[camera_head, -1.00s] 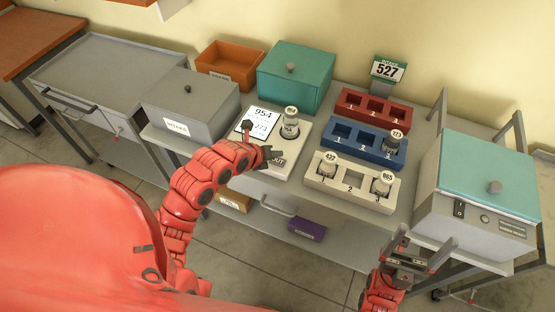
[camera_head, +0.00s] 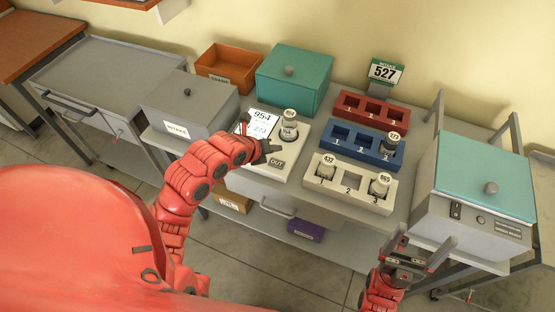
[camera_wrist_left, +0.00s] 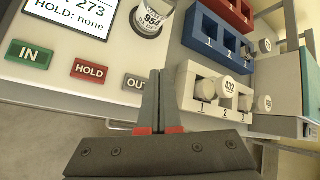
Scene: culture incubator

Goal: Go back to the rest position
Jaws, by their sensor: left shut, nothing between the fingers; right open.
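My left gripper (camera_head: 268,149) is over the front of the white panel (camera_head: 296,165), near its OUT button (camera_head: 277,162). In the left wrist view the left gripper (camera_wrist_left: 163,75) is shut with its fingers together and nothing between them. The wrist view also shows the green IN button (camera_wrist_left: 30,54) and the red HOLD button (camera_wrist_left: 90,73). A bottle (camera_head: 289,124) labelled 954 stands on the panel beside the screen (camera_head: 260,122), which reads 954 and 273. My right gripper (camera_head: 402,262) is open and empty in front of the table's right part.
The white rack (camera_head: 351,193) holds bottles 432 (camera_head: 327,165) and 965 (camera_head: 380,185). The blue rack (camera_head: 351,139) holds bottle 273 (camera_head: 391,142). The red rack (camera_head: 371,109) is empty. A teal-lidded machine (camera_head: 484,180) stands right, a grey box (camera_head: 186,108) left.

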